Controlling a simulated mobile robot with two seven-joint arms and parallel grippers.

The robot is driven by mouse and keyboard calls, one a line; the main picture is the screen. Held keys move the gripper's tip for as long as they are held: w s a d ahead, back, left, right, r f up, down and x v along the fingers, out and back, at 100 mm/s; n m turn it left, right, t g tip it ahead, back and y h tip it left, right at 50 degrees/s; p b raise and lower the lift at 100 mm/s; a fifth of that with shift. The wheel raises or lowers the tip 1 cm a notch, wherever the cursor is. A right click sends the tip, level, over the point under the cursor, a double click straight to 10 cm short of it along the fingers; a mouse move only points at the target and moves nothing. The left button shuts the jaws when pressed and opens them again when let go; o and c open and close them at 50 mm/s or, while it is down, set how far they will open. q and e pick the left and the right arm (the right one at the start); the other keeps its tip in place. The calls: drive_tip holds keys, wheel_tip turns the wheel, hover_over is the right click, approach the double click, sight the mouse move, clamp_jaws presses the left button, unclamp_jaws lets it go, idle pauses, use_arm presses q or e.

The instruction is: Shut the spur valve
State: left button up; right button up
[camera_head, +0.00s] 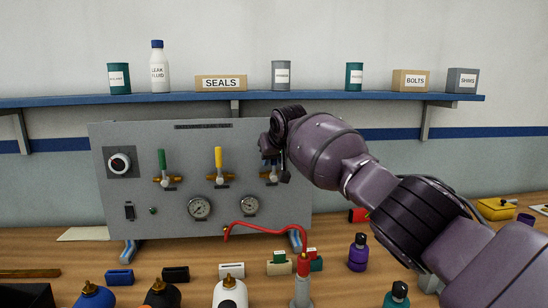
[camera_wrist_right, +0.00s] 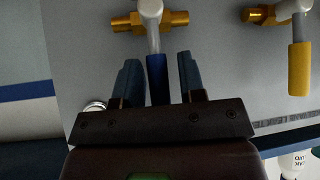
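A grey test panel (camera_head: 110,215) carries three lever valves on brass bodies. A green lever (camera_head: 162,160) and a yellow lever (camera_head: 218,157) stand upright. The third, a blue lever (camera_wrist_right: 157,82), is mostly hidden behind my right gripper (camera_head: 272,157) in the head view. In the right wrist view, my right gripper (camera_wrist_right: 159,76) is open, with one finger on each side of the blue lever and narrow gaps showing. The blue lever lies crosswise to its brass body (camera_wrist_right: 178,19). I cannot read which valve is the spur valve. My left gripper is not in view.
The panel also has a dial (camera_head: 120,163), two gauges (camera_head: 199,208) and a switch (camera_head: 129,211). A blue shelf (camera_head: 180,99) with cans and boxes runs above. Bottles, a red hose (camera_head: 270,229) and small blocks crowd the bench in front.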

drive_tip(key=shift+o, duration=0.8)
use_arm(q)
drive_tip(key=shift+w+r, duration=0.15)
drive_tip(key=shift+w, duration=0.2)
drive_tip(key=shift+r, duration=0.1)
use_arm(e)
drive_tip(key=shift+r, duration=0.15)
drive_tip(key=shift+s+d+r+p, duration=0.2)
drive_tip(key=shift+s+r+p, duration=0.15)
drive_tip(key=shift+r+p, duration=0.15)
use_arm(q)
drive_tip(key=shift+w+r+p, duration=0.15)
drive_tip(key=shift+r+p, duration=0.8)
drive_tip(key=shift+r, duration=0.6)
use_arm(e)
drive_tip(key=v, duration=0.9)
drive_tip(key=shift+s, duration=0.2)
